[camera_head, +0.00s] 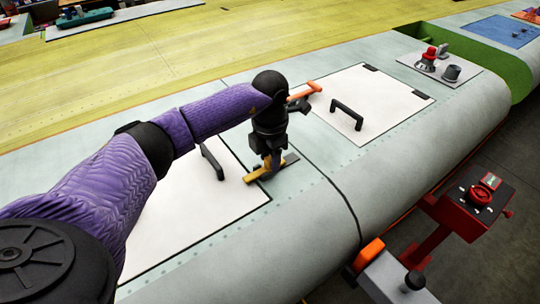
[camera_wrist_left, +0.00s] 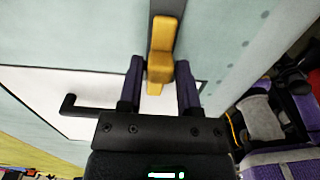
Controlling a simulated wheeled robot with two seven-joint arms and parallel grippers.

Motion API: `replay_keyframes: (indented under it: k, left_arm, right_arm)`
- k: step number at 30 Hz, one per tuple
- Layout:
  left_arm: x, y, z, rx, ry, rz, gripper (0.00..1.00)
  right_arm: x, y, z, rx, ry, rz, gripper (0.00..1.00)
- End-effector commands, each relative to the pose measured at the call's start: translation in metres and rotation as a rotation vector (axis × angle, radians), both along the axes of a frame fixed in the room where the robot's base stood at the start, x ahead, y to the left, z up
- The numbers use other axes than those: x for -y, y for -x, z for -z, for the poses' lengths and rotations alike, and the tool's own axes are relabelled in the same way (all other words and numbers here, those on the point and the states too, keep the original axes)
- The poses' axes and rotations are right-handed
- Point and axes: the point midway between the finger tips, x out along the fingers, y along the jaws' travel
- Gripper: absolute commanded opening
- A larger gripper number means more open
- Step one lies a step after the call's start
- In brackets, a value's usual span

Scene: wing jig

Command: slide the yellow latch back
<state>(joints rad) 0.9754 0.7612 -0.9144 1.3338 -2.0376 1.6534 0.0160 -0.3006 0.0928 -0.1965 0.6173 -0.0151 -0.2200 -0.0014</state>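The yellow latch (camera_head: 270,169) lies at the edge of the left white panel (camera_head: 225,205) on the pale wing skin. It also shows in the left wrist view (camera_wrist_left: 162,45), with a raised knob at its near end. My left gripper (camera_head: 272,165) points down over the latch in the head view. In the left wrist view its two fingers (camera_wrist_left: 160,88) are apart, one on each side of the knob, with a narrow gap on both sides. The fingers hide part of the latch in the head view. My right gripper is not in view.
A black handle (camera_head: 212,162) stands on the left panel beside my gripper. A second white panel (camera_head: 370,100) has its own black handle (camera_head: 347,114) and an orange latch (camera_head: 305,91). A red post with a control box (camera_head: 470,203) stands off the wing's front edge.

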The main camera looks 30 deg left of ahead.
Motion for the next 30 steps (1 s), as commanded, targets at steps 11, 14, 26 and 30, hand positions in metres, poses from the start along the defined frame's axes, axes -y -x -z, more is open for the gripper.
replay_keyframes:
  k: [11,14,26,30]
  left_arm:
    - [0.0001,-0.0001,-0.0004,0.000,0.000,0.000,0.00]
    - [0.0000,-0.0001,-0.0004,0.001,0.000,0.000,0.00]
    - [0.0001,-0.0002,-0.0007,0.001,0.000,0.000,0.00]
    - [0.0000,-0.0002,-0.0007,0.001,0.000,0.000,0.00]
  right_arm:
    - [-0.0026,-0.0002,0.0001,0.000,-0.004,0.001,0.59]
    - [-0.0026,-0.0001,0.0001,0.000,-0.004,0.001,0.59]
    - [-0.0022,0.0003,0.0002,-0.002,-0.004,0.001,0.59]
    - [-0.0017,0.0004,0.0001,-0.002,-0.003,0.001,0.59]
